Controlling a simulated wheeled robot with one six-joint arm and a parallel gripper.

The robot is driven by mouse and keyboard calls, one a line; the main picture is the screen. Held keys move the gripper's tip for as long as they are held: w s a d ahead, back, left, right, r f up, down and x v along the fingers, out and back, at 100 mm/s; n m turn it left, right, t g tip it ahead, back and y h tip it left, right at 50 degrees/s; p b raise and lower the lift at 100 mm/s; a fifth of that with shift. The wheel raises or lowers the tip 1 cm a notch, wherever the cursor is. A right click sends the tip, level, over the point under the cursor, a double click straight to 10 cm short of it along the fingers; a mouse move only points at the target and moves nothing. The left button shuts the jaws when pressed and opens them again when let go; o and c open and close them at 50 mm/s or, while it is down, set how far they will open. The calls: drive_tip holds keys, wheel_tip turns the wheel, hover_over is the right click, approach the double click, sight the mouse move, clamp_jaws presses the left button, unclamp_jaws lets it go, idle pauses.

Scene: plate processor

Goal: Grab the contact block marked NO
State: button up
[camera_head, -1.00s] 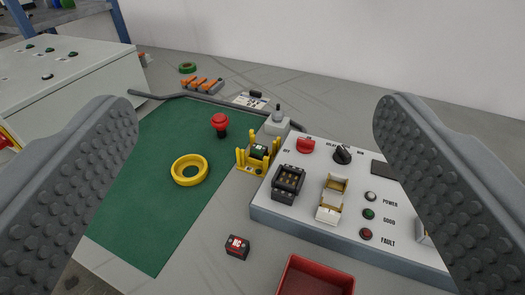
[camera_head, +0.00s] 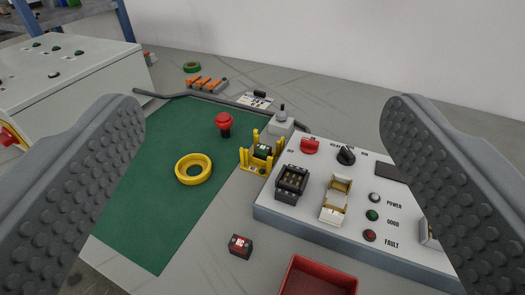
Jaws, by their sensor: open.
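My gripper (camera_head: 263,112) is open and empty, with one ridged grey finger on each side of the view, above the bench. A small dark block with a red top and a white mark (camera_head: 240,246) lies on the grey bench in front of the green mat. A dark block with a green top (camera_head: 263,151) sits in a yellow holder (camera_head: 247,162) beyond it, by the panel's left corner. The marks on both blocks are too small to read surely, so I cannot tell which says NO. Both blocks are apart from my fingers.
A white panel (camera_head: 310,210) with knobs, lamps and sockets stands at right. A red tray (camera_head: 318,275) is at the bottom edge. A yellow ring (camera_head: 193,169) and a red mushroom button (camera_head: 224,122) are on the green mat (camera_head: 150,215). A cable runs behind.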

sight(262, 147)
drive_tip(key=shift+c, duration=0.2)
